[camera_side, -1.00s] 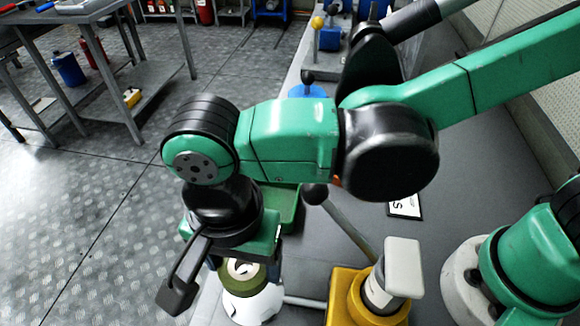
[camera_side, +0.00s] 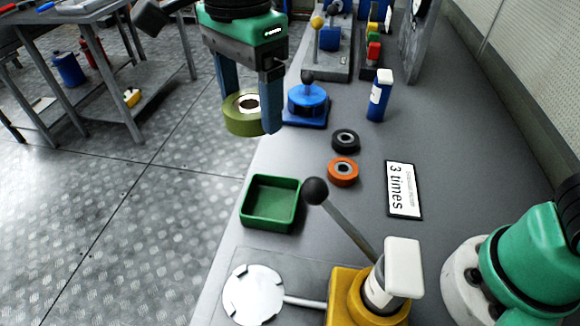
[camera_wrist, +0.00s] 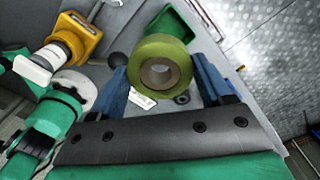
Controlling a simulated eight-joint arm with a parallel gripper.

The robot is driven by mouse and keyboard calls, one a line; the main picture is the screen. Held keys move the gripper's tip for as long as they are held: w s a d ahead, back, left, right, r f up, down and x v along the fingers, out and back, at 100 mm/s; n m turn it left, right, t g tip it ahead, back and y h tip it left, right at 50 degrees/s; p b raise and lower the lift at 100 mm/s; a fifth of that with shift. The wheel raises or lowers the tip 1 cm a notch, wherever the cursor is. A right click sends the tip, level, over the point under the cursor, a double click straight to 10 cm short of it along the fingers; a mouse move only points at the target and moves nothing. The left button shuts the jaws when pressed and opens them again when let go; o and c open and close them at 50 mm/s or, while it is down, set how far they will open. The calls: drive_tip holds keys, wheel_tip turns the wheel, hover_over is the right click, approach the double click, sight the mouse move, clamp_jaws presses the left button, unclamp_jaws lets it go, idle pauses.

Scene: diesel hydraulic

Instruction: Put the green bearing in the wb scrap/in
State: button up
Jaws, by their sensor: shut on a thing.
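My gripper (camera_side: 248,116) is shut on the green bearing (camera_side: 240,124), a thick olive-green ring with a pale inner hub. The two blue fingers hold it from opposite sides, raised above the floor side of the bench's left edge. In the wrist view the green bearing (camera_wrist: 160,48) sits between the blue fingers, its hole facing the camera. A square green open tray (camera_side: 270,222) stands empty on the bench, nearer the side camera than the bearing. The green tray (camera_wrist: 178,22) also shows in the wrist view, partly behind the bearing. No label for the scrap bin is readable.
An orange bearing (camera_side: 341,183) and a black bearing (camera_side: 345,149) lie on the bench. A blue fixture (camera_side: 308,99) and a blue bottle (camera_side: 376,102) stand behind them. A yellow lever press (camera_side: 345,300), its black-knobbed lever leaning towards the tray, stands by a white disc (camera_side: 253,295).

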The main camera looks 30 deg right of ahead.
drive_tip(key=w+d+m, duration=0.2)
drive_tip(key=d, duration=0.1)
hover_over(272, 207)
wheel_tip(272, 207, down, 16)
drive_tip(key=shift+r, duration=0.2)
drive_tip(key=shift+f, duration=2.3)
drive_tip(key=o, duration=1.2)
drive_tip(key=shift+f, duration=0.15)
